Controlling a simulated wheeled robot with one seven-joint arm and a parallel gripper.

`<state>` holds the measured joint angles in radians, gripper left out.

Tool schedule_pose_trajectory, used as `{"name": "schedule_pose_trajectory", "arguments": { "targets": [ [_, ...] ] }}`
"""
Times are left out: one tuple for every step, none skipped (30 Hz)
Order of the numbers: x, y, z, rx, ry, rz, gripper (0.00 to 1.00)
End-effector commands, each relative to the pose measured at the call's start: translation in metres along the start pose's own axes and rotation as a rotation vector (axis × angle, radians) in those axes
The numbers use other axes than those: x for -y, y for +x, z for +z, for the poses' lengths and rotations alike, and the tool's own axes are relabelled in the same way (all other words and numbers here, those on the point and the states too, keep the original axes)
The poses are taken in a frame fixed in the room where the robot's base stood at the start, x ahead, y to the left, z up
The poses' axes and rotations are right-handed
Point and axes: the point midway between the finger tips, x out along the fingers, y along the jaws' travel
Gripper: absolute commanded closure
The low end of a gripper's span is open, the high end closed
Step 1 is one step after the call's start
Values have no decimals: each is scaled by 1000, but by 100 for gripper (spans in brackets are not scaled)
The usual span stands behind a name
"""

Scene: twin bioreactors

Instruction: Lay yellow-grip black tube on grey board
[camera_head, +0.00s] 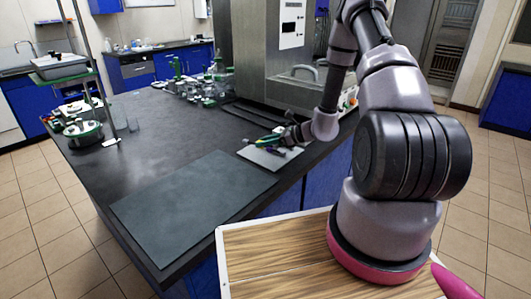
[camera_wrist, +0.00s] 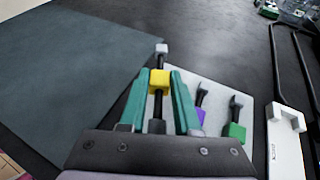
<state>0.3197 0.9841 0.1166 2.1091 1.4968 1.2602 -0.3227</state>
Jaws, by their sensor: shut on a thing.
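The yellow-grip black tube (camera_wrist: 159,80) is in the wrist view, held by its yellow block between my teal fingers. It has a thin black shaft and a pale tip pointing away from my wrist. My gripper (camera_wrist: 160,72) is shut on this block; in the head view my gripper (camera_head: 268,140) is above the white plate. How high the tube is above the plate is hard to tell. The grey board (camera_head: 190,205) lies flat and bare on the dark bench, left of my gripper; it fills the upper left of the wrist view (camera_wrist: 70,65).
The white plate (camera_wrist: 205,90) bears a purple-grip tube (camera_wrist: 201,115) and a green-grip tube (camera_wrist: 236,128). A white block-ended part (camera_wrist: 285,135) stands at right. A steel machine (camera_head: 290,45) stands behind the plate. Green-and-white glassware (camera_head: 85,130) stands on the bench's left side.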

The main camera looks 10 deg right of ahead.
Motion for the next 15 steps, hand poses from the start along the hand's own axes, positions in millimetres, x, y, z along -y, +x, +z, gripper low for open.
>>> {"name": "schedule_pose_trajectory", "arguments": {
  "targets": [
    [0,2,-4,0,1,0,100],
    [0,3,-6,0,1,0,100],
    [0,5,-12,0,3,0,100],
    [0,6,-16,0,4,0,100],
    [0,8,-21,0,4,0,100],
    [0,11,-27,0,3,0,100],
    [0,12,-30,0,3,0,100],
    [0,14,-34,0,3,0,100],
    [0,15,-38,0,3,0,100],
    [0,16,-39,0,2,0,100],
    [0,17,-40,0,1,-1,100],
    [0,17,-41,0,0,-1,100],
    [0,17,-41,0,0,-1,100],
    [0,17,-41,0,0,-1,100],
    [0,17,-41,0,0,-1,100]
  ]
}}
